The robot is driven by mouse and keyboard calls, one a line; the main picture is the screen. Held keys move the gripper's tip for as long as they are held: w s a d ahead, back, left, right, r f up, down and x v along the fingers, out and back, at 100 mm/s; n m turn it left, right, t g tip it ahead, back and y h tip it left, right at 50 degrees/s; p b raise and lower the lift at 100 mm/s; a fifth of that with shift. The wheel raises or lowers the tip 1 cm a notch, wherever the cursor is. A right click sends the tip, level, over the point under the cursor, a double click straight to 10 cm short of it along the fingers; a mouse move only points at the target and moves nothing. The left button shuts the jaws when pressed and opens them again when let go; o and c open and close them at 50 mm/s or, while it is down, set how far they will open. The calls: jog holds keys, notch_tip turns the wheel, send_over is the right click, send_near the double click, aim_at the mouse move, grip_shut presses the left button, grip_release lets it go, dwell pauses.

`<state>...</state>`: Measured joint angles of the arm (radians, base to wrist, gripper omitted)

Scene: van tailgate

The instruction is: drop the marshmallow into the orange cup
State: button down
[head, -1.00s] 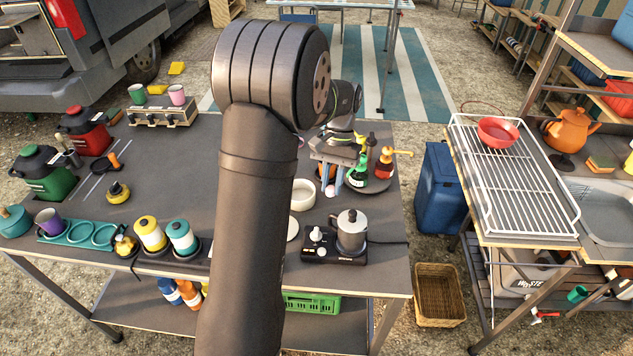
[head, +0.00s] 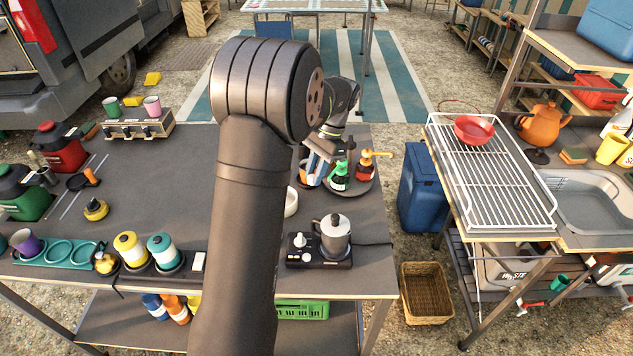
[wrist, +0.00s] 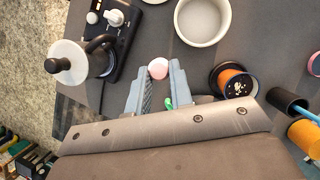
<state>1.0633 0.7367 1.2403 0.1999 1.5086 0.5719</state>
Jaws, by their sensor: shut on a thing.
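In the wrist view the pink marshmallow (wrist: 158,68) is between the tips of my gripper (wrist: 158,78), which is shut on it. In the head view my gripper (head: 312,172) is over the far right part of the table, partly behind my arm, and the marshmallow cannot be made out.
A white bowl (wrist: 202,20) and a moka pot (wrist: 80,58) on a black burner (head: 318,262) are near my gripper. A green bottle (head: 339,177) and an orange bottle (head: 367,164) stand on a round tray beside it. A blue bin (head: 421,187) stands right of the table.

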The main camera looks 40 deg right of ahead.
jog(key=w+d+r+m+t+h, duration=0.45)
jog(key=w+d+m, duration=0.5)
jog(key=m, duration=1.05)
jog(key=shift+h, duration=0.55)
jog(key=shift+w+a+f, duration=0.1)
jog(key=shift+a+f, duration=0.05)
jog(key=shift+f, duration=1.15)
jog(key=shift+a+f, duration=0.15)
jog(key=shift+f, duration=1.1)
jog(key=c, duration=1.2)
grip_release()
jog(key=v, duration=1.7)
jog(key=shift+r, duration=0.3)
jog(key=shift+w, duration=0.1)
